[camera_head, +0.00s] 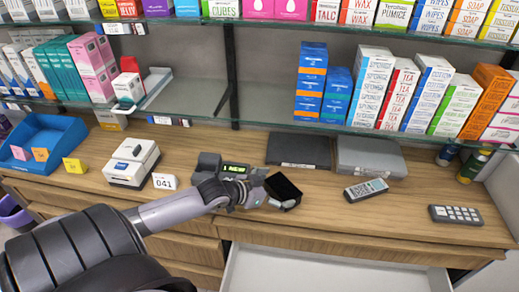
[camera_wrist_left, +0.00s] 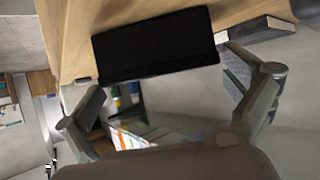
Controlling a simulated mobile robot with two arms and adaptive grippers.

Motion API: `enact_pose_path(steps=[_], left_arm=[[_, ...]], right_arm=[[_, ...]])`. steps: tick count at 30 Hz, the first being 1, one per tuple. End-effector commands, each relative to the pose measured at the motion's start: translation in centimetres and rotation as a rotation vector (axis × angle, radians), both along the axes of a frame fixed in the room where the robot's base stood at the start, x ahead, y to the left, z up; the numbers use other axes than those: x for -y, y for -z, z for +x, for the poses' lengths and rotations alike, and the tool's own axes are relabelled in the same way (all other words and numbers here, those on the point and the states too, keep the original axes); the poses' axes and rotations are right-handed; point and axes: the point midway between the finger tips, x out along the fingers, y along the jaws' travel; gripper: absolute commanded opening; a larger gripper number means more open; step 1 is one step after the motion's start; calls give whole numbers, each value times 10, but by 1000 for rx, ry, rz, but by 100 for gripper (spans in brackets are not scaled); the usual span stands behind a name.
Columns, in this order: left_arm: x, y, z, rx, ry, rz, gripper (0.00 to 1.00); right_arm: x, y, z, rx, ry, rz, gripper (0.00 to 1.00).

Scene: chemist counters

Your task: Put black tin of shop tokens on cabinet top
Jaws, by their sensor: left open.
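A black tin (camera_head: 284,186) is at the wooden cabinet top (camera_head: 325,210), towards its front edge and right at my left gripper (camera_head: 276,196). In the left wrist view the black tin (camera_wrist_left: 155,45) is a dark block against the wood. The fingers of my left gripper (camera_wrist_left: 162,95) stand wide apart there, one on each side below the tin, and do not close on it. The tin's underside is hidden, so I cannot tell for certain that it rests on the wood. My right gripper is not in view.
An open white drawer (camera_head: 320,272) juts out below the counter. A remote (camera_head: 366,190), a dark keypad (camera_head: 456,215), a grey flat case (camera_head: 370,157) and a label printer (camera_head: 131,163) stand on the counter. A blue tray (camera_head: 45,140) is at left. Bare wood lies between the tin and the remote.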

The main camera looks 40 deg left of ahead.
Motion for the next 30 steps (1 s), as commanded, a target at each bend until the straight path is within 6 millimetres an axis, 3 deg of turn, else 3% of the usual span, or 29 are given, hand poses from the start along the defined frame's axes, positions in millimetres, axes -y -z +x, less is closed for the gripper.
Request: enact_pose_path(steps=[15, 30], left_arm=[[-17, -35, -64, -4, 0, 0, 100], [-22, -46, -81, 0, 1, 0, 100]], right_arm=[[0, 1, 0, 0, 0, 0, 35], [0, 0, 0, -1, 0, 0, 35]])
